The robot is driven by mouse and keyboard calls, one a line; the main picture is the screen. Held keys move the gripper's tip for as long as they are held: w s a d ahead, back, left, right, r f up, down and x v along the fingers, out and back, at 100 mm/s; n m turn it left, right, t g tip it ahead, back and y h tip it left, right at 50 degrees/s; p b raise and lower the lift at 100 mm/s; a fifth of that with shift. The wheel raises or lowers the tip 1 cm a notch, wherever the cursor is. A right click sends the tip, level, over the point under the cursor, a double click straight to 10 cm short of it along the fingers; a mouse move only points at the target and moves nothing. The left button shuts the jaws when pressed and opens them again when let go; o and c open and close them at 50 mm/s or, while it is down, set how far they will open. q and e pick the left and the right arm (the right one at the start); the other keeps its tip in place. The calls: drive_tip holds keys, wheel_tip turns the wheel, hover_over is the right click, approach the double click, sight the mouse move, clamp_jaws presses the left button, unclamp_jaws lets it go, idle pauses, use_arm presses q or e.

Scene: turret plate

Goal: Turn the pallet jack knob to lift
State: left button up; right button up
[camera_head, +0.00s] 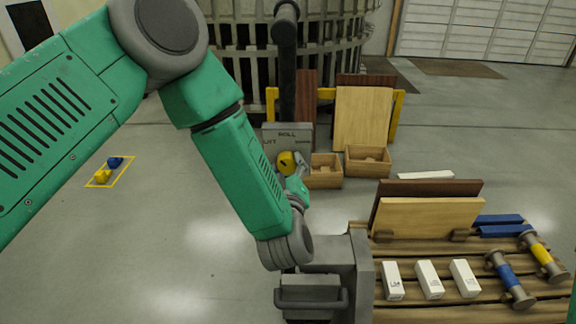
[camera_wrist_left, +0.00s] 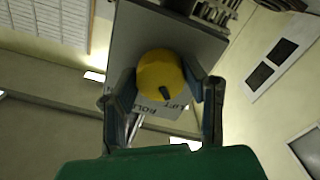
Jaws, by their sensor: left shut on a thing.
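The yellow knob (camera_head: 286,160) sits on the grey control panel (camera_head: 272,131) of the pallet jack, which is lettered LIFT and ROLL. My left gripper (camera_head: 295,172) reaches down to it and is shut on it. In the left wrist view the round knob (camera_wrist_left: 160,72) lies between the two fingers, with a short dark mark on its edge toward the lettering. The panel (camera_wrist_left: 180,38) fills the space behind it, with the lettering upside down. Part of the knob's sides is hidden by the fingers. My right gripper is not in view.
A slatted wooden pallet (camera_head: 440,312) at lower right carries white boxes (camera_head: 429,279), upright boards (camera_head: 428,218) and blue and yellow spools (camera_head: 510,278).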

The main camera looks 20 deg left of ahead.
use_arm(q)
drive_tip(key=shift+w+n, duration=0.1)
drive_tip(key=shift+n, duration=0.9)
drive_tip(key=o, duration=1.2)
drive_tip(key=shift+c, duration=0.2)
drive_tip(key=shift+a, duration=0.1)
drive_tip(key=v, duration=1.2)
drive_tip(key=shift+f, duration=0.1)
